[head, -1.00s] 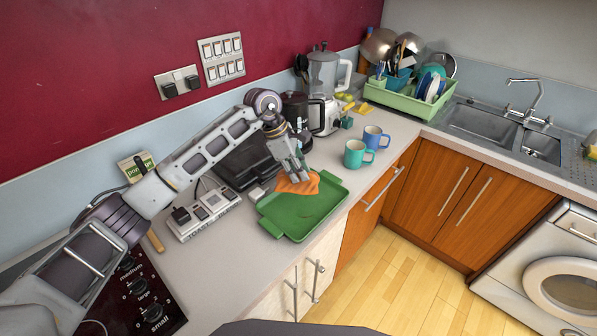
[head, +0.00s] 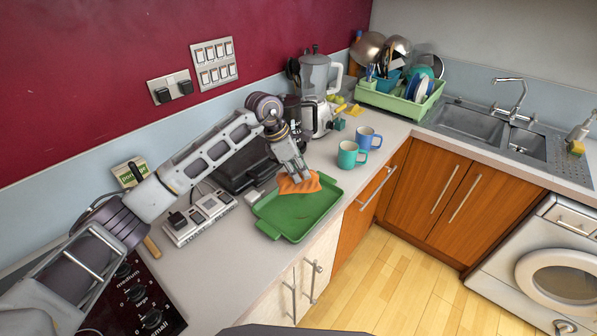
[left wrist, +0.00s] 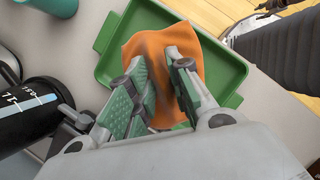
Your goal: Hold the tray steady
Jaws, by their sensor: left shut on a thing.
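The green tray (head: 300,219) lies on the counter near its front edge, left of the mugs. A crumpled orange cloth (head: 300,186) is at the tray's far end in the head view. My left gripper (head: 303,176) points down over that end and is shut on the cloth. In the left wrist view the gripper (left wrist: 163,88) has the orange cloth (left wrist: 198,36) between and around its fingers, with the tray (left wrist: 112,36) behind it. I cannot tell whether the cloth's underside touches the tray floor. My right gripper is in neither view.
A teal mug (head: 348,155) and a blue mug (head: 368,138) stand right of the tray. A blender (head: 316,90), dish rack (head: 400,100) and sink (head: 470,123) are farther back.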

